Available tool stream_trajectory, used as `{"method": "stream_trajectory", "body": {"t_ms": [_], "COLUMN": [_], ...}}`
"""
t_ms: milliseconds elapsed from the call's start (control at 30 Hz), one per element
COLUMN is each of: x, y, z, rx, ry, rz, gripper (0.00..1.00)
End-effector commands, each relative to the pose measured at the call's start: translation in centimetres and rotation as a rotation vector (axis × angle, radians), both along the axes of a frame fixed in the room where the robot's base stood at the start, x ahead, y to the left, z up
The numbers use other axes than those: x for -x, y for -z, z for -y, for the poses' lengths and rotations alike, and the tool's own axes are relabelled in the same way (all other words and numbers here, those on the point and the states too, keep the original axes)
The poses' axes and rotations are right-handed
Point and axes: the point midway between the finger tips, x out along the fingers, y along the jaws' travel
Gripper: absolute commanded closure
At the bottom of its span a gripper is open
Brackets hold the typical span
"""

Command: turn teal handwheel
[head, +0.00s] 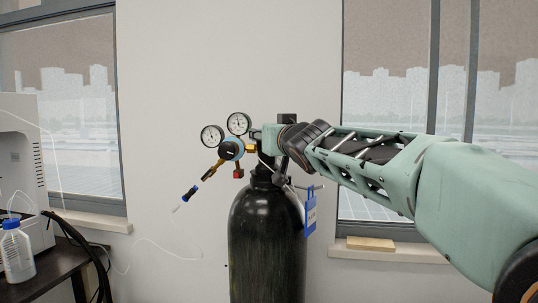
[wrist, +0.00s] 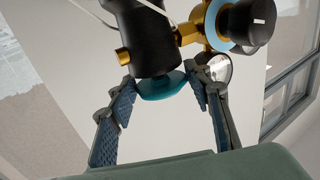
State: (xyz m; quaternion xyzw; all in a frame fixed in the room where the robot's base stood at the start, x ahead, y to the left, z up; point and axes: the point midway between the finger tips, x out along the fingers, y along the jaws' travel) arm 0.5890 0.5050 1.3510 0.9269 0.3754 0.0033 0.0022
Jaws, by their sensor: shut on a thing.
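The teal handwheel (wrist: 163,86) sits at the end of a black valve body (wrist: 148,40) in the wrist view. My gripper (wrist: 161,82) has one finger on each side of the handwheel and is shut on it; a small gap seems to show at the left finger. In the head view my gripper (head: 284,142) is at the top of a black gas cylinder (head: 266,232). There the gripper and the valve overlap, and I cannot make out the handwheel clearly.
A brass regulator with two gauges (head: 238,124) and a blue-rimmed black knob (head: 230,150) stands just left of my gripper. A hose end (head: 188,194) hangs at its left. A blue tag (head: 310,214) hangs on the cylinder's right. A bottle (head: 17,252) stands on a table at far left.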

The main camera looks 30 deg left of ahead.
Motion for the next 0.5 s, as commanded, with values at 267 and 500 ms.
{"method": "stream_trajectory", "body": {"t_ms": [267, 500], "x": [0.0, 0.13], "y": [0.61, 0.59], "z": [0.05, -0.06], "rx": [-0.005, -0.001], "ry": [0.081, 0.155], "rz": [-0.001, -0.005], "gripper": [0.79, 0.79]}}
